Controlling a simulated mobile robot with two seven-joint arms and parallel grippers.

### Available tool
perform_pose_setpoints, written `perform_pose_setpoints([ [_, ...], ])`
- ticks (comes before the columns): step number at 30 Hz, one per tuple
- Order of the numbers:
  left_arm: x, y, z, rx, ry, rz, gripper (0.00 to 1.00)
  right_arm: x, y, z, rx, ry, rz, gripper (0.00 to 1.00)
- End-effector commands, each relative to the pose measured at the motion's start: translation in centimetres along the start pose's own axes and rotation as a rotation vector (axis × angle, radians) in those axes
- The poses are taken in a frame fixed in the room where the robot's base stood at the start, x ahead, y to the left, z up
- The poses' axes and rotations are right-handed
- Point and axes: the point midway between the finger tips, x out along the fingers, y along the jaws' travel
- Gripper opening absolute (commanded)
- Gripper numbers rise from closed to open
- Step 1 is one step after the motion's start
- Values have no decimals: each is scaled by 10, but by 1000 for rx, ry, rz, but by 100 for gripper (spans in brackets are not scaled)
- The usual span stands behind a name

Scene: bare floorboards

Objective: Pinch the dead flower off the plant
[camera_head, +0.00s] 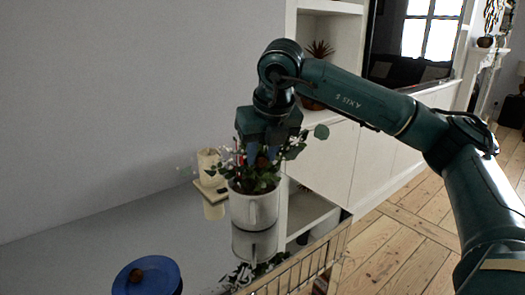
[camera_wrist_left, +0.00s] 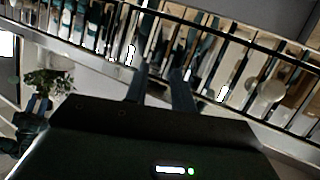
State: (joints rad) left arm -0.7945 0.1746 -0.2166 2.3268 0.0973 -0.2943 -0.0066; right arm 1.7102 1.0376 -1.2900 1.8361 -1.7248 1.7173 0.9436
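A leafy plant (camera_head: 262,180) with small white blossoms grows in a white mug-like pot (camera_head: 254,209) on a glossy surface. A dark brownish-red flower head (camera_head: 262,162) shows among the leaves. My right gripper (camera_head: 264,158) points down into the plant's top, its two bluish fingers apart on either side of that flower head; leaves partly hide the tips. My left gripper (camera_wrist_left: 160,80) shows only in the left wrist view, its two fingers apart with nothing between them.
A cream candle (camera_head: 208,165) on a small stand is left of the pot. A wire rack or railing (camera_head: 300,272) runs along the surface's front right edge. White shelving (camera_head: 325,160) stands behind. The surface left of the pot is mostly clear.

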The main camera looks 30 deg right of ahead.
Motion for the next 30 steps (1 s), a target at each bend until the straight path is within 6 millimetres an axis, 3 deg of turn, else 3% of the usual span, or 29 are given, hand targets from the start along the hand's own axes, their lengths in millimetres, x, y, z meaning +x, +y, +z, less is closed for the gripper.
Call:
perform_pose_setpoints([
  [10, 0, 0, -1, 1, 1, 1, 25, 0, 0, 0, 0, 0, 0, 1],
  [30, -1, 1, -7, 1, 1, 2, 25, -8, 0, 4, -1, 0, 0, 0],
])
